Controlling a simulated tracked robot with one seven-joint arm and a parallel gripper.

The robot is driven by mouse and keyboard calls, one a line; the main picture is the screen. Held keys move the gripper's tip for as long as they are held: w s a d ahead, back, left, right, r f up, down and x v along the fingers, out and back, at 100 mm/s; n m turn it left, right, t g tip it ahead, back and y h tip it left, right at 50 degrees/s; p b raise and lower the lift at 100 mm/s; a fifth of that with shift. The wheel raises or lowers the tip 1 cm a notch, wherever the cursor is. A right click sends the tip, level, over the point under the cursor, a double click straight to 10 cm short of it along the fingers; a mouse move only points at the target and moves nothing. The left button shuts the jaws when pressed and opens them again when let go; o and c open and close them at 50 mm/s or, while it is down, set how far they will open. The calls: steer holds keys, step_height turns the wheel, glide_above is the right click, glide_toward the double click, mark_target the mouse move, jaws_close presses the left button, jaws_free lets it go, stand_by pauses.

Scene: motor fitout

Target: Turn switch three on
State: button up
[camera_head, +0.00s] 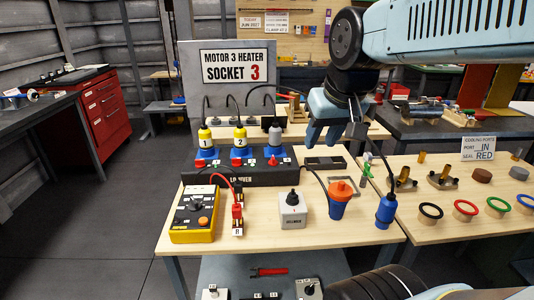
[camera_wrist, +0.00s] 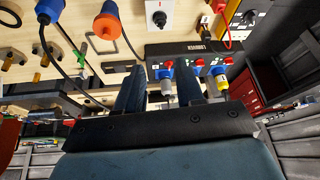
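The black socket strip (camera_head: 240,176) stands at the back of the near table with three blue sockets in a row. Yellow plugs marked 1 (camera_head: 205,135) and 2 (camera_head: 240,135) sit in the left and middle sockets. A grey plug (camera_head: 275,132) sits in the right, third socket. A small red switch (camera_head: 272,161) shows at the front of that socket; its setting is too small to tell. My gripper (camera_head: 322,135) is open and empty, right of the grey plug and above the table. In the wrist view the grey plug (camera_wrist: 168,86) shows beyond and between the spread fingers.
A yellow meter box (camera_head: 194,222), a grey box with a black knob (camera_head: 292,210), an orange-topped blue connector (camera_head: 339,200) and a blue plug (camera_head: 386,212) stand in front. A sign (camera_head: 234,68) behind reads "Motor 3 heater socket 3". Coloured rings lie right.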

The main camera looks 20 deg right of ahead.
steer(key=w+r+g, duration=0.1)
steer(key=w, duration=0.9)
steer(key=m+g, duration=0.2)
steer(key=g, duration=0.2)
glide_above(273, 157)
step_height(273, 157, down, 10)
step_height(273, 157, down, 13)
steer(key=shift+f, duration=0.15)
jaws_close()
